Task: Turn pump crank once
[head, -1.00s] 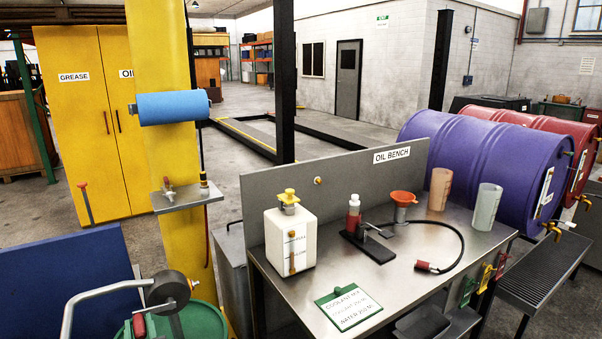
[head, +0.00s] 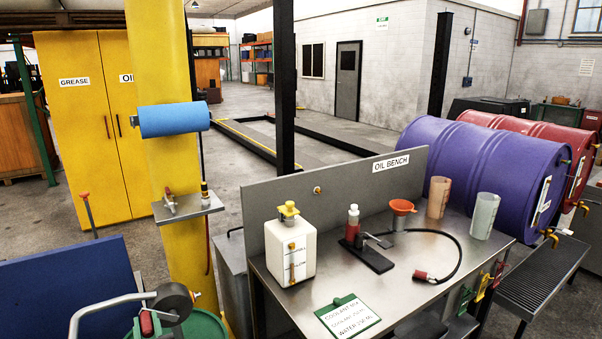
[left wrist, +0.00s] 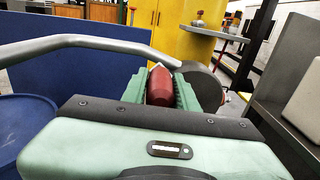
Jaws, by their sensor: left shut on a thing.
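The pump has a grey round body (head: 174,302) and a bent grey pipe (head: 98,304), at the lower left of the head view above a green drum (head: 207,326). Its crank ends in a red grip (head: 147,323). In the left wrist view the red grip (left wrist: 160,86) stands between the green fingers of my left gripper (left wrist: 160,94), which is shut on it. The round body (left wrist: 203,88) and the pipe (left wrist: 75,42) show just beyond. In the head view most of this gripper is cut off below the frame. My right gripper is in neither view.
A dark blue panel (head: 62,290) stands left of the pump. A yellow post (head: 172,180) with a small shelf (head: 190,209) rises behind it. The oil bench (head: 300,302), with a white jug (head: 289,250) and other items, is to the right. A blue drum (left wrist: 22,125) shows at left in the wrist view.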

